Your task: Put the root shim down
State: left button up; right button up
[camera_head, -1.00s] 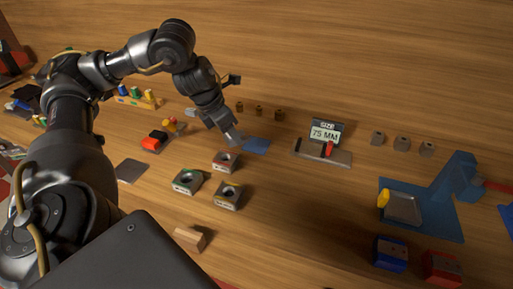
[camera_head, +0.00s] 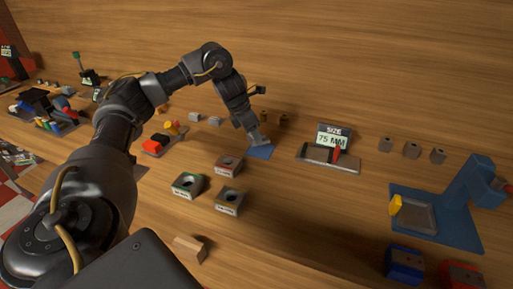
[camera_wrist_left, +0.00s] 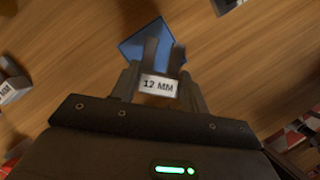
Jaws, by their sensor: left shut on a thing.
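My left gripper (camera_head: 259,140) reaches down at the blue mat (camera_head: 261,153) in the head view. In the left wrist view, the gripper (camera_wrist_left: 160,80) is shut on the root shim (camera_wrist_left: 159,87), a small piece with a white label reading "12 MM". The blue mat (camera_wrist_left: 132,45) lies beyond the fingertips there, partly covered by the shim and fingers. I cannot tell whether the shim touches the mat. The shim is too small to make out in the head view. My right gripper is not in view.
Several square blocks with round holes, including a green-marked one (camera_head: 187,185), stand in front of the mat. A size display (camera_head: 334,138) reading "75 MM" stands to the right. A blue fixture (camera_head: 468,190) is farther right. Bare wood lies between mat and display.

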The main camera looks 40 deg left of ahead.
aim_at(256, 151)
pick_arm(q)
jog(key=shift+w+f, duration=0.4)
jog(key=shift+f, duration=0.15)
jog(key=shift+w+a+f, duration=0.1)
jog(key=shift+w, duration=0.1)
jog(key=shift+w+a+f, duration=0.1)
jog(key=shift+w+f, duration=0.1)
jog(key=shift+f, duration=1.65)
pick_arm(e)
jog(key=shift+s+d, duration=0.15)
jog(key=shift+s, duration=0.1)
pick_arm(q)
jog(key=o, duration=1.1)
jog(key=shift+c, duration=0.2)
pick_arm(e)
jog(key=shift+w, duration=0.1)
pick_arm(q)
jog(key=shift+r, duration=0.1)
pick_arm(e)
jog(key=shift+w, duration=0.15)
